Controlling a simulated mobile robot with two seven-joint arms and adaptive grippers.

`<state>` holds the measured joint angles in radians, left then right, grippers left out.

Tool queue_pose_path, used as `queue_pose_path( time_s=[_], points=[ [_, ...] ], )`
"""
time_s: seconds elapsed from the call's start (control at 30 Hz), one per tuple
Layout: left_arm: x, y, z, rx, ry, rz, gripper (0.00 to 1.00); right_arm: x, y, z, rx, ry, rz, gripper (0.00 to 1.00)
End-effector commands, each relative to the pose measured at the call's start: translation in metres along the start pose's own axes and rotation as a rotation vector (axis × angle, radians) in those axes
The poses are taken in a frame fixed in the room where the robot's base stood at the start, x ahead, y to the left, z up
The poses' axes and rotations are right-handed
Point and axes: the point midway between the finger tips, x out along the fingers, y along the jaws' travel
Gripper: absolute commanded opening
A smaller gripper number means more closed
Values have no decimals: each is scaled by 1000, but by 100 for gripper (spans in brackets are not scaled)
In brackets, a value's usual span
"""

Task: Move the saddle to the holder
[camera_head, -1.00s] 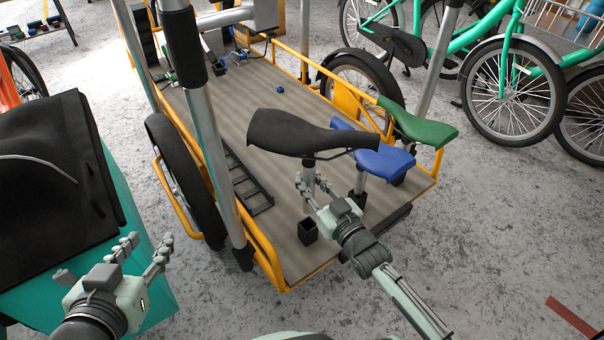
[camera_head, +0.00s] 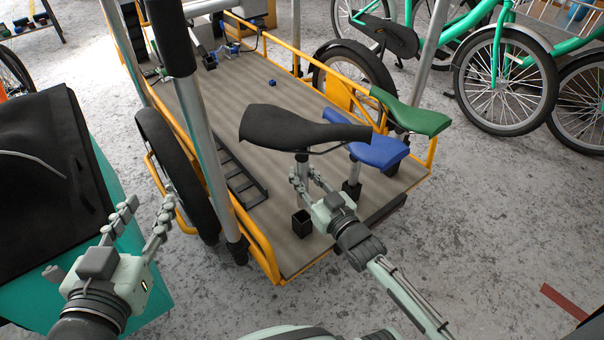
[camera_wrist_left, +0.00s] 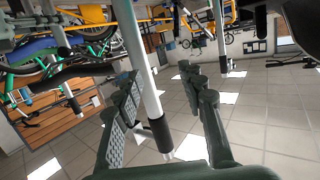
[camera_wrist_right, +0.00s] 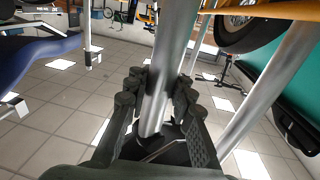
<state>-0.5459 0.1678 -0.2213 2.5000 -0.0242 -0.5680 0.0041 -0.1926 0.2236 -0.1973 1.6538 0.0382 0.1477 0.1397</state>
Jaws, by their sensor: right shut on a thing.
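The black saddle (camera_head: 300,128) is up above the cargo bike's wooden deck, roughly level, its silver post pointing down. My right gripper (camera_head: 306,180) is shut on this post below the seat; the post (camera_wrist_right: 162,75) also runs between the fingers in the right wrist view. A black square holder (camera_head: 301,222) with an open top stands on the deck, below the post in the head view. The gripper partly hides the post, so the gap to the holder is unclear. My left gripper (camera_head: 146,212) is open and empty, beside the teal box at lower left.
A blue saddle (camera_head: 378,152) and a green saddle (camera_head: 412,115) stand close on the right of the black one. A silver upright (camera_head: 210,150) rises left of the holder. A black ladder-like rack (camera_head: 238,178) lies on the deck. Yellow rails (camera_head: 262,240) edge it.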

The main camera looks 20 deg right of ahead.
Motion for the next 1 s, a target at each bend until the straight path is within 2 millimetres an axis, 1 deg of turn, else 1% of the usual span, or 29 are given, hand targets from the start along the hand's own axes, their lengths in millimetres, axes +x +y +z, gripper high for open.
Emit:
queue_pose_path(
  time_s=[0.03, 0.3, 0.7, 1.0],
  points=[
    [0, 2, -2, -2, 13, 3, 40, 1, 0, -2, 0, 7, 0, 0],
    [0, 12, -20, -16, 95, 25, 40, 1, 0, 1, 0, 7, 0, 0],
    [-2, 20, -47, -30, 218, 42, 40, 1, 0, 6, 0, 7, 0, 0],
    [-6, 26, -64, -45, 304, 55, 40, 1, 0, 10, 0, 7, 0, 0]
  ],
)
